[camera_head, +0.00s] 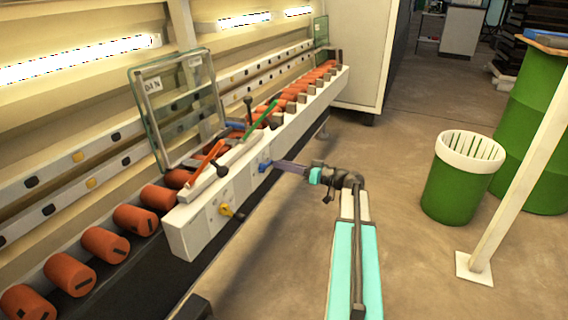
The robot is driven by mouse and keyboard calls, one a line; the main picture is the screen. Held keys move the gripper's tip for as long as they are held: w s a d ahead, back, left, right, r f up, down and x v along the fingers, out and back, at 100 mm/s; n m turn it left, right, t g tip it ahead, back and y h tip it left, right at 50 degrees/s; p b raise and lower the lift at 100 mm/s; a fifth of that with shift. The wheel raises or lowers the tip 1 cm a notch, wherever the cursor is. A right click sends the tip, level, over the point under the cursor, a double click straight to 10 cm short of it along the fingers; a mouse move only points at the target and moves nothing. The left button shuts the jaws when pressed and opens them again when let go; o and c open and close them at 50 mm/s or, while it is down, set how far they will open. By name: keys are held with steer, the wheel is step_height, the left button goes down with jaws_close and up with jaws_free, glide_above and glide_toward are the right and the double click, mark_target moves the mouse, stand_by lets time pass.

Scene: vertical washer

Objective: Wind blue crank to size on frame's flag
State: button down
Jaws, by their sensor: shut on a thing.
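The blue crank (264,165) sticks out of the front face of the pale machine housing (190,232). My gripper (273,164) reaches it from the right and is shut on it; the jaws hide part of the crank. The glass-paned frame (186,108) stands upright above the housing at the left. A small white flag (153,86) with dark print hangs at its upper left; the print is too small to read surely. A second pale tag (195,61) sits at the frame's upper right.
A yellow crank (228,210) is on the same face, left of the blue one. Black-knobbed levers (222,170), an orange bar (208,158) and a green bar (265,118) rise above the housing. Orange rollers (103,242) line the conveyor. A green bin (460,178) stands right; floor between is clear.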

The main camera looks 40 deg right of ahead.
steer(key=shift+s+a+f+m+p, duration=0.3)
steer(key=shift+f+m+p, duration=0.4)
steer(key=shift+m+p, duration=0.8)
steer(key=shift+s+a+f+m+p, duration=0.15)
steer(key=shift+a+f+m+p, duration=0.6)
steer(key=shift+m, duration=1.2)
steer(key=shift+s+a+f+m+p, duration=0.15)
steer(key=shift+f+m+p, duration=0.45)
steer(key=shift+m+p, duration=1)
steer(key=shift+d+m, duration=0.1)
steer(key=shift+m, duration=0.15)
steer(key=c, duration=1.6)
jaws_free()
steer(key=p+v, duration=0.3)
steer(key=v, duration=1.1)
steer(key=shift+w, duration=0.1)
